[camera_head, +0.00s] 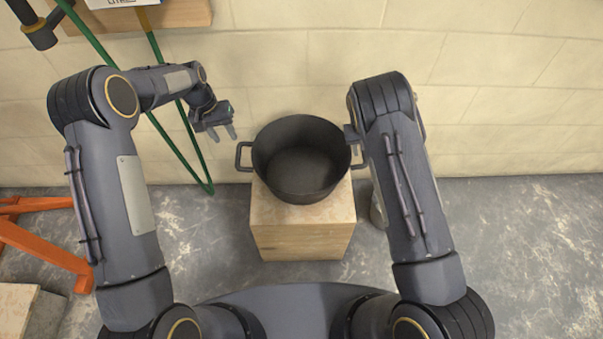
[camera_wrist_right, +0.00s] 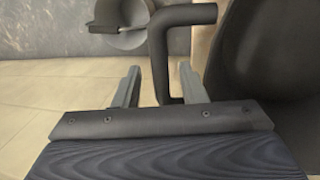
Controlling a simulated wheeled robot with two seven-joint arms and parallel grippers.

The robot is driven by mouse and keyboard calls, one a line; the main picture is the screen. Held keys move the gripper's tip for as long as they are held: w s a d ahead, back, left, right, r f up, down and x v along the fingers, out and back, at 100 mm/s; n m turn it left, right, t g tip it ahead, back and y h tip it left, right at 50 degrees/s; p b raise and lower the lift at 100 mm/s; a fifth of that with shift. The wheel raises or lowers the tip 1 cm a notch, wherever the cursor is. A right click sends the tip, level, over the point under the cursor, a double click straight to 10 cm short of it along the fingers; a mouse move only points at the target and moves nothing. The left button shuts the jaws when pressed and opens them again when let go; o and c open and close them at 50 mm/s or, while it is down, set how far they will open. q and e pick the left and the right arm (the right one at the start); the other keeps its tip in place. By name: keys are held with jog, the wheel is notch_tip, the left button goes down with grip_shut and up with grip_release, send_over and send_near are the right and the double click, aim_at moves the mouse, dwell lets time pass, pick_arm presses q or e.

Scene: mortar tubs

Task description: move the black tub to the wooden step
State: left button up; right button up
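The black tub (camera_head: 300,165) stands upright and empty on a pale wooden block (camera_head: 303,240) against the wall. It has a loop handle on each side. My left gripper (camera_head: 222,133) is open and empty, up and to the left of the left handle (camera_head: 240,156), apart from it. My right gripper (camera_wrist_right: 160,88) is open, its fingers on either side of the right handle (camera_wrist_right: 160,62), with gaps showing. In the head view my right arm mostly hides that gripper. I cannot tell whether this block or the pale wooden piece (camera_head: 14,308) at the lower left is the step.
An orange metal frame (camera_head: 45,255) stands on the floor at the left. A green hose (camera_head: 168,140) hangs down the wall near my left gripper. A wooden shelf (camera_head: 180,14) is at the upper left. A grey container (camera_head: 377,212) is partly hidden behind my right arm. The floor at right is clear.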

notch_tip(320, 180, up, 10)
jog(key=a, duration=0.2)
dwell(0.5)
